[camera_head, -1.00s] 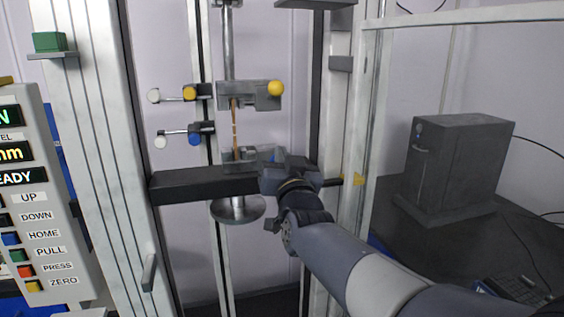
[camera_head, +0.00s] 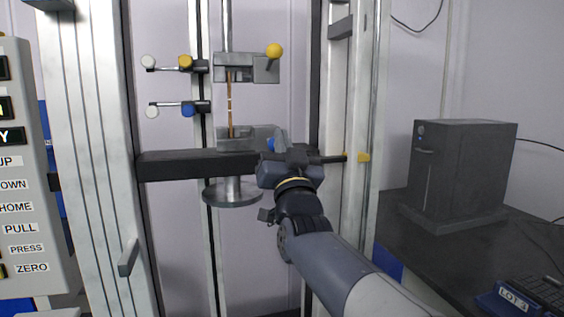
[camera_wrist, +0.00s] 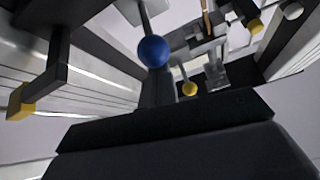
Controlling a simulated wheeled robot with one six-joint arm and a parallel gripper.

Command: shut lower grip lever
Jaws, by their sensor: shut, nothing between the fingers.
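The lower grip (camera_head: 238,138) is a grey block above the dark crossbeam, with a thin brown strip (camera_head: 229,100) rising from it to the upper grip (camera_head: 238,67). The lower grip lever's blue ball (camera_head: 270,145) shows just left of my gripper, which hides most of the lever. In the wrist view the blue ball (camera_wrist: 154,52) is clear, on a grey rod, beyond my gripper's dark body (camera_wrist: 170,125). My gripper (camera_head: 281,138) is shut and empty, beside the ball at the lower grip's right end. I cannot tell whether they touch.
The upper lever has a yellow ball (camera_head: 274,50). The dark crossbeam (camera_head: 190,164) runs behind my gripper. Two small arms with yellow and blue knobs (camera_head: 188,110) stand left of the strip. A button panel (camera_head: 30,180) is at far left, a dark cabinet (camera_head: 465,165) at right.

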